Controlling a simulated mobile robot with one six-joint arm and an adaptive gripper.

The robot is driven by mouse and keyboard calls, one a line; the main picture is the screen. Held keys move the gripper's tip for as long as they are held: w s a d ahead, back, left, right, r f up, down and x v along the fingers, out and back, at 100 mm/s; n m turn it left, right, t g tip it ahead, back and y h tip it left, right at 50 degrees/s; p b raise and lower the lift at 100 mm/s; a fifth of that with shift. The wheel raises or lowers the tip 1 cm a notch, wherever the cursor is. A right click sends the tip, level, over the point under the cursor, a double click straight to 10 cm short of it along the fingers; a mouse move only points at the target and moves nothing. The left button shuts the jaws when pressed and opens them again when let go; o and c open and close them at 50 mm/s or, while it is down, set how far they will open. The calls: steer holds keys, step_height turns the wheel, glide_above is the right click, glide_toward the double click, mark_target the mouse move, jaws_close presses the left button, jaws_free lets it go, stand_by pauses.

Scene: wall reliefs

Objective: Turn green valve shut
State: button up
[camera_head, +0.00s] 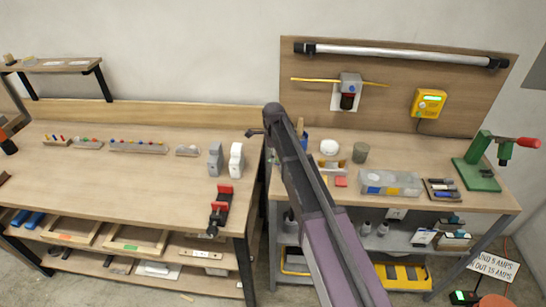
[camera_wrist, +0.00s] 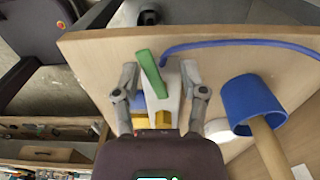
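In the wrist view a green valve handle (camera_wrist: 150,73), a flat slanted bar, shows on a pale grey body (camera_wrist: 168,96) with a yellow part below it. My gripper (camera_wrist: 159,72) is open, one finger on each side of the handle and body. Small gaps show between the fingers and the green bar, and I see no clear grip. I cannot make out the valve in the head view, where my arm crosses the gap between the two benches and hides part of the right bench.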

steer(key=shift+r+p, duration=7)
steer(key=shift+p, duration=0.05)
steer(key=s+d+f+n+b, duration=0.9)
steer(key=s+d, duration=0.2)
steer(key=s, duration=0.2)
steer(key=s+d+f+n+b, duration=0.8)
steer(key=s+d, duration=0.3)
steer(key=s, duration=0.3)
steer(key=shift+s+d+f+n+b, duration=0.3)
steer(key=shift+f+n+b, duration=0.15)
steer(key=shift+n, duration=0.15)
steer(key=shift+s+d, duration=0.1)
